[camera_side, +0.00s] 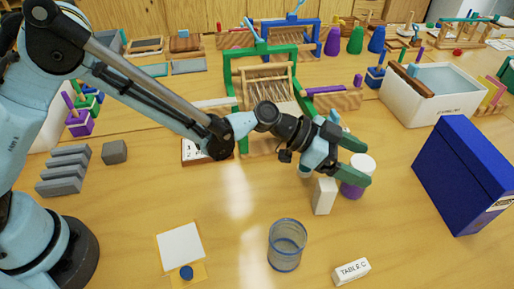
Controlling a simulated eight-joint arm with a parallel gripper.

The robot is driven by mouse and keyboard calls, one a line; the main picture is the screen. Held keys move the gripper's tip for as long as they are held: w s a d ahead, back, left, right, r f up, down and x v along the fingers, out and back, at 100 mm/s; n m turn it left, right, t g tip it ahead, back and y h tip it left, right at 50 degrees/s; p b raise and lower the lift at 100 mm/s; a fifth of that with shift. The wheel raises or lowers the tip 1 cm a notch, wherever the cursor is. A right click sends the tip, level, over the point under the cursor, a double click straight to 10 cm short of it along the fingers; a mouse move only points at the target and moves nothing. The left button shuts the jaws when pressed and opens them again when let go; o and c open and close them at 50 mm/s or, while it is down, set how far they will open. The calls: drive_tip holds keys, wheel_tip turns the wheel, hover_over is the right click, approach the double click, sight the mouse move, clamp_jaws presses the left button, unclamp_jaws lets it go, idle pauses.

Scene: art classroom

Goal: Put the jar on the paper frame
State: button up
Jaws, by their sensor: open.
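A clear, blue-tinted open jar (287,246) stands upright on the table at the front centre. A white sheet with a yellow edge (181,247), which looks like the paper frame, lies flat to its left. A small blue round piece (186,272) sits on the sheet's front yellow edge. My gripper (362,162) is open, with green-grey fingers pointing right, above and to the right of the clear jar in the picture. A purple container with a white top (352,188) shows at the fingers and is partly hidden by them; I cannot tell whether they touch it.
A white block (324,196) stands beside the purple container. A "TABLE C" sign (351,271) lies right of the clear jar. A blue box (466,175) and white bin (432,94) stand right. A green loom (266,85) stands behind. Table between jar and sheet is clear.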

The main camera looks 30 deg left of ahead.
drive_tip(key=shift+x, duration=0.95)
drive_tip(key=c, duration=1.4)
drive_tip(key=shift+r, duration=0.1)
